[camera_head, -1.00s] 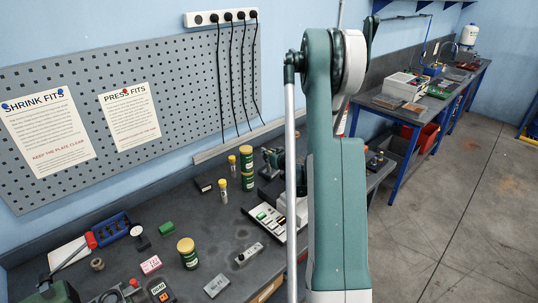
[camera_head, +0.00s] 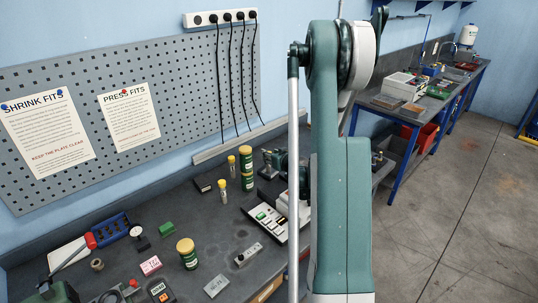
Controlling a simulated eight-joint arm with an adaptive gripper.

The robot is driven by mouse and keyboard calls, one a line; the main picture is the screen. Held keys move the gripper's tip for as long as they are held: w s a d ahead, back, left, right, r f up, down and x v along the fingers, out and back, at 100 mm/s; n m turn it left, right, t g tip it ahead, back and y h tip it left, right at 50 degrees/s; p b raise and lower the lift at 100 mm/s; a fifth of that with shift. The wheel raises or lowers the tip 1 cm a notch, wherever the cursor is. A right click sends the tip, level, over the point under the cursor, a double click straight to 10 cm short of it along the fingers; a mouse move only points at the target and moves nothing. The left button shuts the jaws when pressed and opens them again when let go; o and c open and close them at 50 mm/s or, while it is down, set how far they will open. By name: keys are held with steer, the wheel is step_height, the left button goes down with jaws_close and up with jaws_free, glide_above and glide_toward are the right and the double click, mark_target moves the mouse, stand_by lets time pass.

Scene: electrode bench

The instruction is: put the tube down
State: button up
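I cannot tell whether my gripper holds a tube. A slim clear tube with a yellow cap (camera_head: 223,191) stands upright on the dark bench (camera_head: 205,220). A second slim yellow-capped tube (camera_head: 231,167) stands a little behind it. No other tube is visible in front of my arm.
A green jar with a yellow lid (camera_head: 187,255) stands near the front. A white-and-black tray (camera_head: 268,217) lies beside my arm. A grey block (camera_head: 248,254) and a metal plate (camera_head: 216,285) lie at the front.

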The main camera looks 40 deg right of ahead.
steer(key=v, duration=0.8)
steer(key=shift+s, duration=0.3)
steer(key=shift+a, duration=0.1)
